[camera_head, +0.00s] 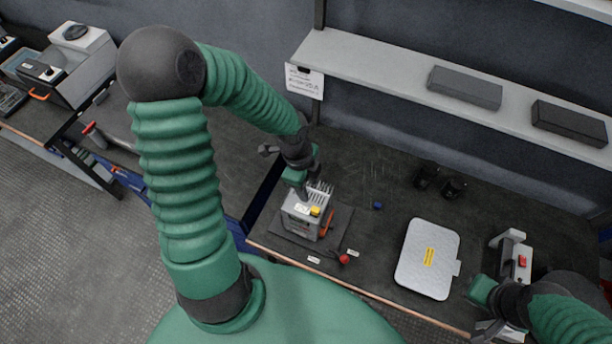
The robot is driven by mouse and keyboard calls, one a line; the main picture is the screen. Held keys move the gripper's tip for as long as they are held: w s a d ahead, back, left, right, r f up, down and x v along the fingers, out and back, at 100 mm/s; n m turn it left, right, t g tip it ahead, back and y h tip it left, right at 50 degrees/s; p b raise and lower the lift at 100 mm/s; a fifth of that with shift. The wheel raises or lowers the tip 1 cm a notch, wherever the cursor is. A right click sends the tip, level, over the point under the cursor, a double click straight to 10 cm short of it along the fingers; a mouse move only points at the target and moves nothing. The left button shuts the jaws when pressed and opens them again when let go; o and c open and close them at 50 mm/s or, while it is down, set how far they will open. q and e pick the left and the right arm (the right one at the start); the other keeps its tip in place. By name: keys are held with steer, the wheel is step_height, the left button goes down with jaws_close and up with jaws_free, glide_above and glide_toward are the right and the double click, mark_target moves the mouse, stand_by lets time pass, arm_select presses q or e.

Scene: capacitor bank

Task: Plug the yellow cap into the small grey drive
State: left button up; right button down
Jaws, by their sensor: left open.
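The small grey drive (300,224) stands on a dark mat near the left end of the workbench, with pale fins at its top and an orange part on its right side. The yellow cap (315,211) shows at the drive's upper front; I cannot tell whether it is seated or only resting there. My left gripper (301,192) is open, just above and behind the drive's top, close to the cap. Its fingertips are partly hidden against the drive. My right gripper (482,305) is low at the right, beside a grey device with a red switch; its fingers are unclear.
A grey plate with a yellow label (428,258) lies mid-bench. A small blue piece (377,205), two black cylinders (440,182) and a red knob (343,259) are also on the bench. A shelf (380,72) with dark boxes overhangs the back.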

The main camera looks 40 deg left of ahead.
arm_select(q)
steer(key=shift+s+a+r, duration=0.1)
steer(key=shift+a+r, duration=0.1)
steer(key=shift+r, duration=1.65)
